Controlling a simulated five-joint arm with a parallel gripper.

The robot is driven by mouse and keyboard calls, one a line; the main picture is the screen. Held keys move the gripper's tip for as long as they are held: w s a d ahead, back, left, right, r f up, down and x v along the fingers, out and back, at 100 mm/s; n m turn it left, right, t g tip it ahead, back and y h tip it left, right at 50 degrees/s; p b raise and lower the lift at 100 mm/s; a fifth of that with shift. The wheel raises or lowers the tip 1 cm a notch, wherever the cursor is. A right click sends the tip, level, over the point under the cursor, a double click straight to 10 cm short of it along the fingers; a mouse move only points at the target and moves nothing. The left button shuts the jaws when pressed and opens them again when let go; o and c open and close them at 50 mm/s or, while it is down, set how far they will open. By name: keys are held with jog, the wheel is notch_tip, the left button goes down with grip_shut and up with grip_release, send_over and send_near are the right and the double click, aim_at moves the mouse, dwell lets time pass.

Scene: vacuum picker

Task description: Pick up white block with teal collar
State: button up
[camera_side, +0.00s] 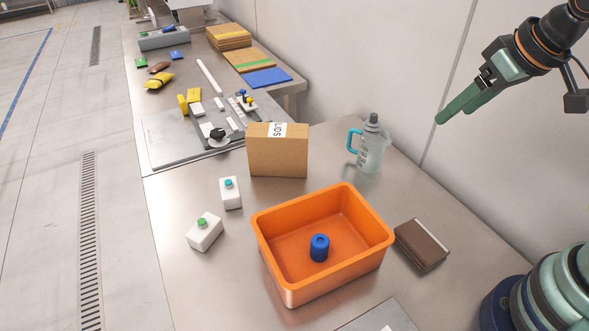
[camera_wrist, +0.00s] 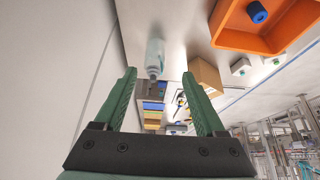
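The white block with a teal collar (camera_side: 230,194) stands upright on the metal table, left of the orange bin. In the wrist view it appears to be the small white block (camera_wrist: 240,66) beside the cardboard box. A similar white block with a green collar (camera_side: 204,233) lies nearer the camera. My gripper (camera_side: 453,106) is high at the upper right in the side view, far from both blocks. In the wrist view my gripper (camera_wrist: 157,75) has its two green fingers wide apart with nothing held between them.
An orange bin (camera_side: 278,275) holds a blue cylinder (camera_side: 319,248). A cardboard box (camera_side: 277,157) stands behind it, with a clear bottle (camera_side: 370,150) to the right. A brown box (camera_side: 422,245) lies right of the bin. The table left of the bin is clear around the blocks.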

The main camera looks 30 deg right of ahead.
dwell(0.3)
jog(key=m+g+y, duration=0.1)
jog(key=y, duration=0.1)
send_over(233, 184)
jog(key=s+d, duration=0.1)
jog(key=s, duration=0.2)
notch_tip(233, 184, down, 18)
jog(key=shift+w+d+f, duration=0.1)
jog(key=shift+d+f, duration=0.05)
jog(key=shift+f, duration=0.1)
jog(key=shift+y, duration=0.3)
jog(key=shift+x, duration=3.1)
jog(key=shift+g, duration=0.3)
grip_shut()
